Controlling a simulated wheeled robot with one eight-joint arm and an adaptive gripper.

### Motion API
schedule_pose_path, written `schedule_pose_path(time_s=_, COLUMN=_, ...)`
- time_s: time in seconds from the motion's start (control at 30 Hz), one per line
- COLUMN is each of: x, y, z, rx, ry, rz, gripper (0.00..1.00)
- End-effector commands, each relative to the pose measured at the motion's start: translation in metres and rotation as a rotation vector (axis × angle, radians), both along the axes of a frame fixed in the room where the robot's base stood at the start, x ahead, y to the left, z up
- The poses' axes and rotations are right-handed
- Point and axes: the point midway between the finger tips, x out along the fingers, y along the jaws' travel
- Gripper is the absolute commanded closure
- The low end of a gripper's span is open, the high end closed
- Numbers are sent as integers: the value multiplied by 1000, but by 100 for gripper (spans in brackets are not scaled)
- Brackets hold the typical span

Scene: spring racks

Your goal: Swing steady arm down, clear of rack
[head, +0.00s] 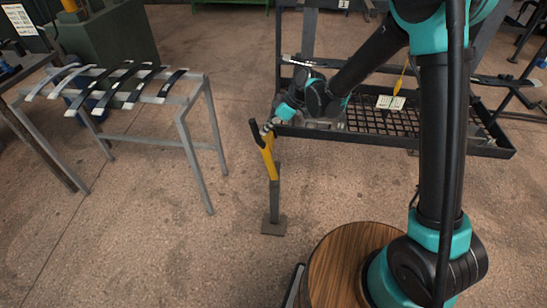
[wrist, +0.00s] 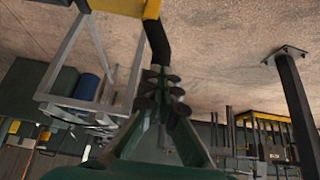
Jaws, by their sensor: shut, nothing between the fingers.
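The steady arm (head: 267,154) is a yellow bar with a black hooked end, standing nearly upright on a grey post with a square foot. In the wrist view, its black end (wrist: 157,45) and yellow part (wrist: 113,5) are just beyond my fingertips. My gripper (wrist: 161,84) is shut and empty, close to the black end; I cannot tell whether they touch. In the head view, my wrist is right of the steady arm's top, in front of the rack. The rack (head: 440,150) is a dark frame with a mesh tray, to the right of the steady arm.
A grey stand (head: 191,112) carrying several curved leaf springs (head: 128,86) is on the left. A long spring (head: 505,81) lies across the rack. A white card (head: 390,102) is over the tray. The floor between the stand and the steady arm's post is clear.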

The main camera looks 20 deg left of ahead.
Motion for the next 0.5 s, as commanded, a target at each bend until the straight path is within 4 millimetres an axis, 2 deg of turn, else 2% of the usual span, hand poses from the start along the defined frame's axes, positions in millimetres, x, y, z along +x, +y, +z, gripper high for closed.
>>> schedule_pose_path(time_s=0.5, x=-4, y=19, z=0, rx=1, ry=0, rz=0, gripper=100)
